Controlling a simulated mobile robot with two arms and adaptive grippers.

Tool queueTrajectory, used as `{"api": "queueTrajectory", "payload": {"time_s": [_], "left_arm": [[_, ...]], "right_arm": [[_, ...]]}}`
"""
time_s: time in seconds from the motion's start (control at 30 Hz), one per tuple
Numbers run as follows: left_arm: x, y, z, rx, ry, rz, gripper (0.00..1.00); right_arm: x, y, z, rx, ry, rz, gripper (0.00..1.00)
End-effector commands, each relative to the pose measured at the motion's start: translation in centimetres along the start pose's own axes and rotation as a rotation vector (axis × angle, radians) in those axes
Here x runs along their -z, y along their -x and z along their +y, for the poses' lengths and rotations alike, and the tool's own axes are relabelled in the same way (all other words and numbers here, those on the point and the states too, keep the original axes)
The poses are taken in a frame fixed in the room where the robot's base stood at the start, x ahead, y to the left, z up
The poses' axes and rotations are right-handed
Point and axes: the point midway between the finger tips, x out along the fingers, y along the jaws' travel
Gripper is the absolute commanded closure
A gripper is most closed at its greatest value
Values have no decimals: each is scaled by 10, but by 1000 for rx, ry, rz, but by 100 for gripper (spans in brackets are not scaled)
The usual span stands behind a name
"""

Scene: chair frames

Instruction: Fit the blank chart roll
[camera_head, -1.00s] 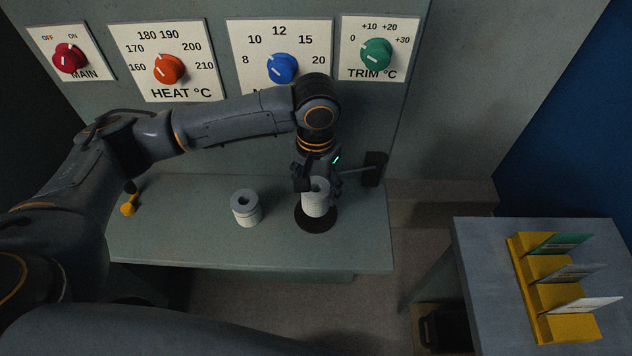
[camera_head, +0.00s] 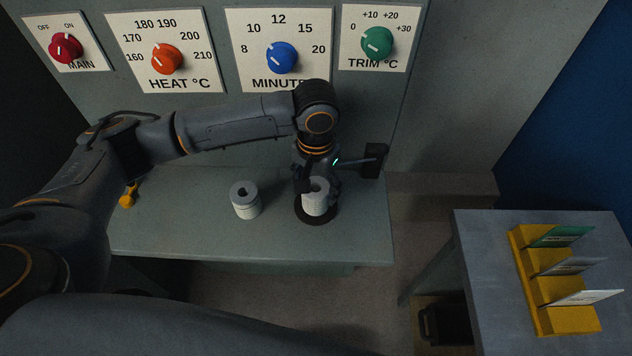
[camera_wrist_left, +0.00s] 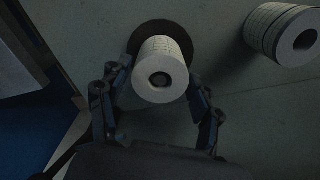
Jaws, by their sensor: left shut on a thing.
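My left gripper (camera_head: 317,188) is shut on a pale chart roll (camera_head: 316,204), which is upright over a round black disc (camera_head: 303,215) on the grey shelf. In the left wrist view the gripper (camera_wrist_left: 157,100) has a finger on each side of the roll (camera_wrist_left: 161,62). The roll shows faint grid lines, and something grey shows inside its dark hole. The disc (camera_wrist_left: 160,26) lies behind it. I cannot tell whether the roll touches the disc. A second roll (camera_head: 246,203) stands on the shelf to the left. In the wrist view this roll (camera_wrist_left: 280,32) has a dark line around it.
The shelf (camera_head: 200,235) has bare room at its front. A black block on an arm (camera_head: 374,160) is right of the gripper. A yellow-tagged piece (camera_head: 128,197) is at the left. Dials are on the panel behind. A side table (camera_head: 490,260) holds a yellow card rack (camera_head: 540,290).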

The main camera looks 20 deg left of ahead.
Motion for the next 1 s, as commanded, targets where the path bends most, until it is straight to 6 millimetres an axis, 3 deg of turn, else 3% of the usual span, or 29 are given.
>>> {"api": "queueTrajectory", "payload": {"time_s": [0.4,0.43,0.57,1.0], "left_arm": [[0,-2,0,0,0,0,67],[0,-2,0,0,0,0,34],[0,-2,0,0,0,0,9],[1,5,0,0,-1,2,9]], "right_arm": [[0,0,0,0,0,0,13],[0,0,0,0,0,0,13],[0,0,0,0,0,0,13],[1,0,-2,2,0,1,13]]}}
